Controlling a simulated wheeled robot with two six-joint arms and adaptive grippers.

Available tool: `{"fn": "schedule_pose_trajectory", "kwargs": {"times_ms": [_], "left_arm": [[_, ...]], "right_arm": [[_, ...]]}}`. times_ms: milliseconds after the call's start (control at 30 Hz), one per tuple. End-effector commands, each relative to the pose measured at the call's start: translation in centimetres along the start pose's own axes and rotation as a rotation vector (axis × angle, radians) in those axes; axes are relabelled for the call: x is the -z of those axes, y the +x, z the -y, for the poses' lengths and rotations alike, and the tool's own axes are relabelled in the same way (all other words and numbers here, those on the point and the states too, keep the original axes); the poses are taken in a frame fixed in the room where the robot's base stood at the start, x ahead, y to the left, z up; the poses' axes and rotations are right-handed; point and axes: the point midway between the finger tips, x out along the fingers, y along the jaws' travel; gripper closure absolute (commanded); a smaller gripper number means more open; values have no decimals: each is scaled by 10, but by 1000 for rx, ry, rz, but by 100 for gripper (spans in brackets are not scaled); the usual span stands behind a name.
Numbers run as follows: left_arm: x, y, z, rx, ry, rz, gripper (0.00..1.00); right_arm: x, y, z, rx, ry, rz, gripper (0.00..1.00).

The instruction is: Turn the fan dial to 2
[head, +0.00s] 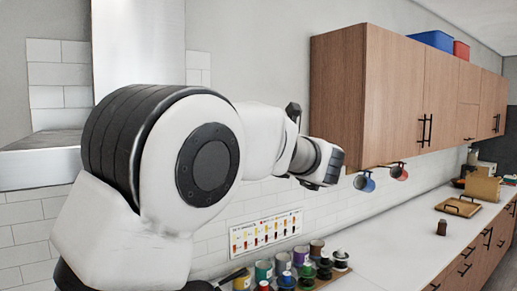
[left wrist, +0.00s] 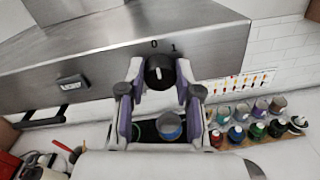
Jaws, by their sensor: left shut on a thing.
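The fan dial (left wrist: 160,72) is a round black knob with a white mark on the steel range hood (left wrist: 95,68) in the left wrist view. The labels 0 and 1 show on the hood just above the dial; no 2 is visible. The white mark is small, and I cannot tell exactly which label it points to. My left gripper (left wrist: 159,70) has its fingertips on both sides of the dial and is shut on it. In the head view my left arm hides the dial and the gripper. My right gripper is in neither view.
A small dark switch (left wrist: 72,83) is on the hood left of the dial. Several paint-like jars (head: 300,262) stand below on the counter, under a colour chart (head: 265,233). A wooden wall cabinet (head: 345,95) is to the right, with cups (head: 365,183) hanging beneath.

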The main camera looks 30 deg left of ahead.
Motion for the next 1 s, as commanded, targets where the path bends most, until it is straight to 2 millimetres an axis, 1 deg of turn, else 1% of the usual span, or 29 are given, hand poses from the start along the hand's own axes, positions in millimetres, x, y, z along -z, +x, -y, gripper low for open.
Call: {"fn": "schedule_pose_trajectory", "kwargs": {"times_ms": [267,467,667,1000], "left_arm": [[1,0,0,0,60,-2,100],[1,0,0,1,179,-7,100],[0,0,1,3,351,-14,100],[-1,0,2,5,676,-28,100]], "right_arm": [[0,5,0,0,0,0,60],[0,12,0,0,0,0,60],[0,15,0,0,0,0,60],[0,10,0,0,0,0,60]]}}
